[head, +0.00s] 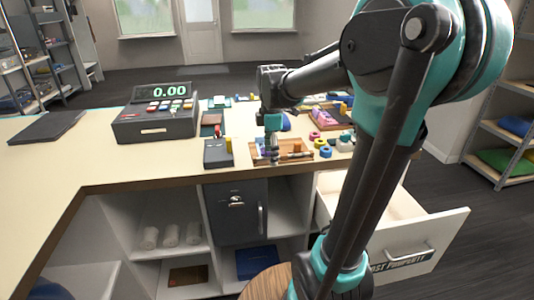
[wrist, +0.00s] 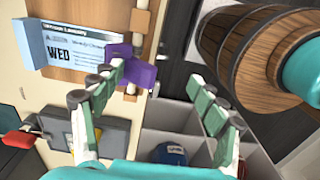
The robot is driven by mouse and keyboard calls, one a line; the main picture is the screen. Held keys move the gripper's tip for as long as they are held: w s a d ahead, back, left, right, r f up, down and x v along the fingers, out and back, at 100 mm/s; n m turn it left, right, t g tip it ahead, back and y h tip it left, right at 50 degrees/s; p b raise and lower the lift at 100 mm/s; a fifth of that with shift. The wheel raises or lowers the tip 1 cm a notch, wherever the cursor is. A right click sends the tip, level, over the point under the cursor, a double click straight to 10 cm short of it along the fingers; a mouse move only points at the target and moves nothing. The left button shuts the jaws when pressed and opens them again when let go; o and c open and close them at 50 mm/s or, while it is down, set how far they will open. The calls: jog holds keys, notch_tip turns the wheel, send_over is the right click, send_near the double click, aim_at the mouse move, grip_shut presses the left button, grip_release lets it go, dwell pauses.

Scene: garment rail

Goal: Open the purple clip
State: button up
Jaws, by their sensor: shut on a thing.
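The purple clip (wrist: 145,76) shows in the wrist view at the right end of a printed card (wrist: 75,50) reading "WED", on a wooden board (wrist: 45,11). In the head view my gripper (head: 272,143) points down over the board (head: 258,158) near the counter's front edge. I cannot make out the clip there.
A dark box (head: 217,153) sits left of the board, and a cash register (head: 155,118) farther left. Coloured rings (head: 325,151) lie to the right. Below the counter, an open drawer (head: 425,234) juts out beside a dark locker (head: 238,215).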

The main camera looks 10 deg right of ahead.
jog(key=shift+o, duration=0.7)
jog(key=shift+s+f, duration=0.1)
jog(key=shift+s, duration=0.55)
jog(key=shift+r, duration=0.35)
jog(key=shift+c, duration=1.4)
jog(key=shift+r, duration=0.3)
jog(key=c, duration=0.6)
jog(key=shift+r, duration=0.3)
grip_shut()
notch_tip(320, 180, up, 7)
jog(key=shift+s+r, duration=0.15)
jog(key=shift+s, duration=0.2)
jog(key=s+d+f+m+t, duration=0.2)
jog(key=s+f+m, duration=0.4)
jog(key=f+m, duration=0.3)
jog(key=s+d+f+m+t, duration=0.2)
jog(key=s+f+m, duration=0.4)
jog(key=f, duration=0.9)
jog(key=m, duration=0.3)
jog(key=shift+f, duration=0.15)
